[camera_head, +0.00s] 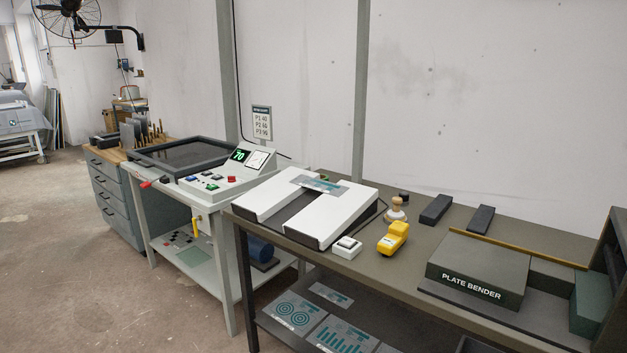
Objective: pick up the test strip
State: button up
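A thin grey strip with teal print (322,185), which looks like the test strip, lies at the back middle of the white U-shaped machine (349,212). It bridges the area between the machine's two white arms, above a dark slot. The machine stands on the left part of the long workbench (410,263). A smaller printed piece (331,293) lies on the shelf below; I cannot tell if it is also a strip. My gripper is not in view.
A white button box (347,248), a yellow handheld device (393,237) and a stamp-like object (396,210) stand right of the machine. The plate bender (478,270) fills the bench's right. A control console (228,175) stands left. The floor at front left is clear.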

aim_at(311, 182)
jog(key=i+j, duration=0.3)
jog(key=i, duration=0.2)
jog(key=i+j, duration=0.3)
jog(key=i, duration=0.25)
jog(key=i+j+z, duration=0.1)
jog(key=i+j, duration=0.2)
jog(key=i, duration=0.2)
jog(key=i+j, duration=0.35)
jog(key=i, duration=0.2)
jog(key=i+l, duration=0.1)
jog(key=i, duration=0.6)
jog(key=l+z, duration=0.05)
